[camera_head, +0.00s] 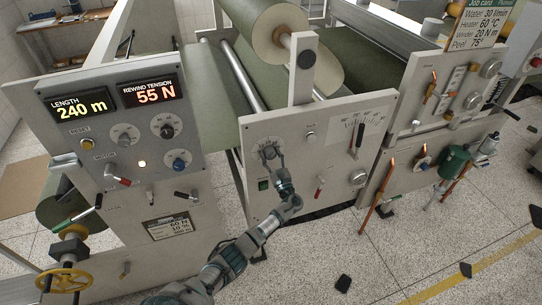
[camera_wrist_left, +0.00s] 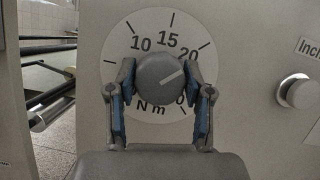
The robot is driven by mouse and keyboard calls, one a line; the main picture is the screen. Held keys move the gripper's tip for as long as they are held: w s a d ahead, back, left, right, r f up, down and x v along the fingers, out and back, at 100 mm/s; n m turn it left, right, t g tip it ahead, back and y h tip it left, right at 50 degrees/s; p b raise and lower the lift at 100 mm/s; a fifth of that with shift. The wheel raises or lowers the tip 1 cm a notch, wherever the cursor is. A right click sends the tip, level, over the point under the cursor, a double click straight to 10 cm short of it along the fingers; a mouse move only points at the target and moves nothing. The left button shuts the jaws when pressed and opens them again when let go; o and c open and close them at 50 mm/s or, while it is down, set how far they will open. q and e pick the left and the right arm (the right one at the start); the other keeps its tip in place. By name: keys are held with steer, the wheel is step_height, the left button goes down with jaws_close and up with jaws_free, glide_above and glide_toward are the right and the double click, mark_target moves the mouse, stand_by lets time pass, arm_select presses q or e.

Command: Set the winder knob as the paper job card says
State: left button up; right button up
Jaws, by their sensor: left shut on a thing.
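The winder knob (camera_wrist_left: 160,75) is a round grey knob on a white dial (camera_wrist_left: 125,58) marked 10, 15, 20 and N m. In the head view the dial (camera_head: 257,147) is on the middle panel. My left gripper (camera_wrist_left: 160,88) is shut on the knob, with one blue-padded finger on each side. It also shows in the head view (camera_head: 270,153). The knob's pale line points up and right, about towards 20; the fingers hide part of the lower scale. The job card (camera_head: 482,32) at top right reads Winder 20 N m. My right gripper is not in view.
A grey knob (camera_wrist_left: 298,91) is right of the dial. Below the dial is a green switch (camera_head: 263,184); a red-tipped lever (camera_head: 319,188) is to the right. The left panel (camera_head: 125,115) displays 240 m and 55 N. Copper-coloured pipes (camera_head: 377,198) stand at right.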

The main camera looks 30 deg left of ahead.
arm_select(q)
steer(key=shift+f, duration=0.35)
steer(key=o, duration=1.2)
steer(key=shift+c, duration=0.2)
steer(key=shift+w+r, duration=0.1)
steer(key=v, duration=1.2)
